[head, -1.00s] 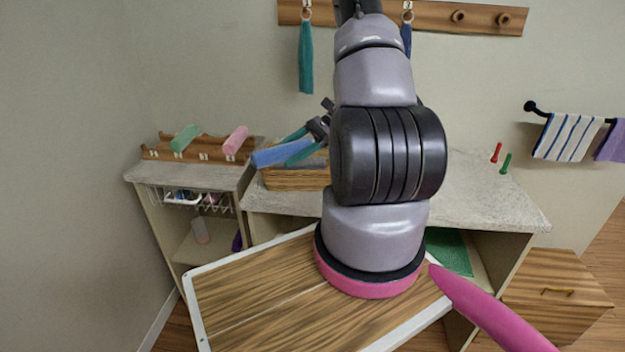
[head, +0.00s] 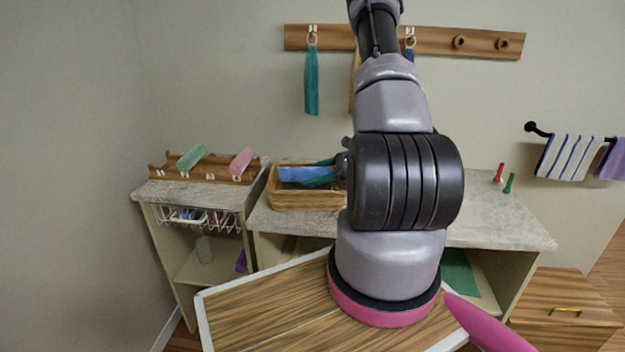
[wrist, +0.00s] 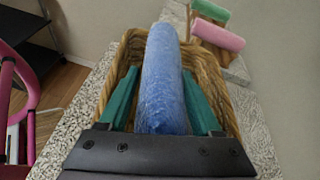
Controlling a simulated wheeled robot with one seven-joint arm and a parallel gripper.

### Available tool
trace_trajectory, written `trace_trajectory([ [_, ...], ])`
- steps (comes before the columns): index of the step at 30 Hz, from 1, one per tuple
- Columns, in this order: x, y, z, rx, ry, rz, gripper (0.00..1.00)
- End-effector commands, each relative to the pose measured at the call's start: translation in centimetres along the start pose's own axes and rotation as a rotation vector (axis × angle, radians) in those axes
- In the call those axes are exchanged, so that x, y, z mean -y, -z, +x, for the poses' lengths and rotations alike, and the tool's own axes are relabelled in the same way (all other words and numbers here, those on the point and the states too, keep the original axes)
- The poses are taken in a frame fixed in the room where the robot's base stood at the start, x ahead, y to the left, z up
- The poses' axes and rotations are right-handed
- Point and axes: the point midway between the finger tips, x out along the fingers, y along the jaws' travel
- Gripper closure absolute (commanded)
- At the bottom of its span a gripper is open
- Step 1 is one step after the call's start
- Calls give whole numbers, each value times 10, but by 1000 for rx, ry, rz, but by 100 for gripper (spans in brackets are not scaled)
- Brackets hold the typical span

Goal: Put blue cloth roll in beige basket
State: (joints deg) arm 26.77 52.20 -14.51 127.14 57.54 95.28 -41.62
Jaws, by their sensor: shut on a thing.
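The blue cloth roll (head: 304,174) is held between the teal fingers of my gripper (head: 322,174). In the wrist view the blue roll (wrist: 162,85) lies lengthwise between the two fingers of my gripper (wrist: 160,95). The beige basket (head: 306,200) is a woven box on the counter, partly hidden by my arm. In the wrist view the basket's rim (wrist: 222,90) shows on both sides of the roll. The roll is over the basket's opening; how deep it sits cannot be told. The basket's inside is mostly hidden.
A wooden rack (head: 205,172) with a green roll (head: 192,158) and a pink roll (head: 242,160) stands on the left shelf top. A red peg-like item (head: 499,172) and a green one (head: 509,183) stand on the counter's right. A teal towel (head: 312,82) hangs above.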

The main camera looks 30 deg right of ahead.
Motion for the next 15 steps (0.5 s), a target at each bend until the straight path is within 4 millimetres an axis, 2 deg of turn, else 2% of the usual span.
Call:
trace_trajectory([
  [3,-2,10,4,0,0,0,90],
  [15,-3,14,6,0,1,-1,90],
])
